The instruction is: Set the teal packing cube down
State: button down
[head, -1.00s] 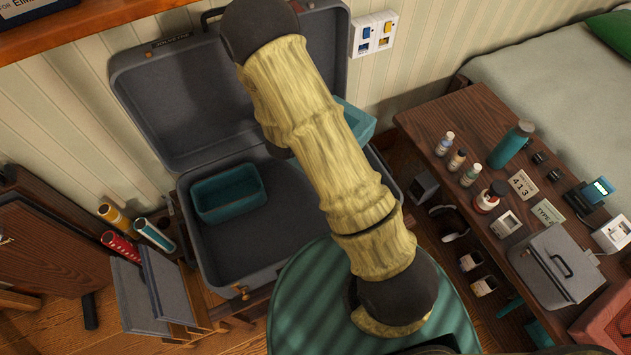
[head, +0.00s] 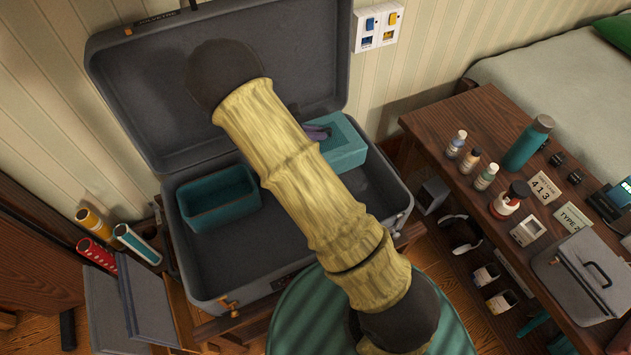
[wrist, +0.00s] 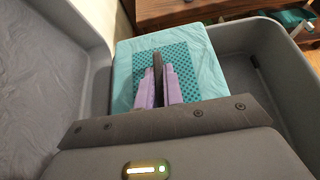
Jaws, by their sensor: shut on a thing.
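The teal packing cube (head: 345,153) is at the back right of the open grey suitcase (head: 250,278), partly hidden by my arm in the head view. In the wrist view the cube (wrist: 204,62) has a pale teal body and a dotted darker top panel. My gripper (wrist: 159,88) has purple fingers shut on a dark upright strip on the cube's top. The fingers also show above the cube in the head view (head: 318,132). The cube is within the suitcase walls; I cannot tell whether its underside touches the floor.
An open teal bin (head: 220,200) stands in the suitcase's left part. The suitcase floor in front is clear. The raised lid (head: 150,90) stands behind. A wooden table (head: 440,125) with bottles and cards is to the right.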

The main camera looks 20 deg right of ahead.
jog(key=shift+f+b, duration=0.45)
jog(key=shift+f, duration=2)
jog(key=shift+f, duration=0.1)
jog(key=shift+f, duration=2.2)
jog(key=shift+f, duration=0.15)
jog(key=c, duration=1.5)
grip_release()
jog(key=shift+f+b, duration=0.15)
jog(key=shift+b, duration=0.35)
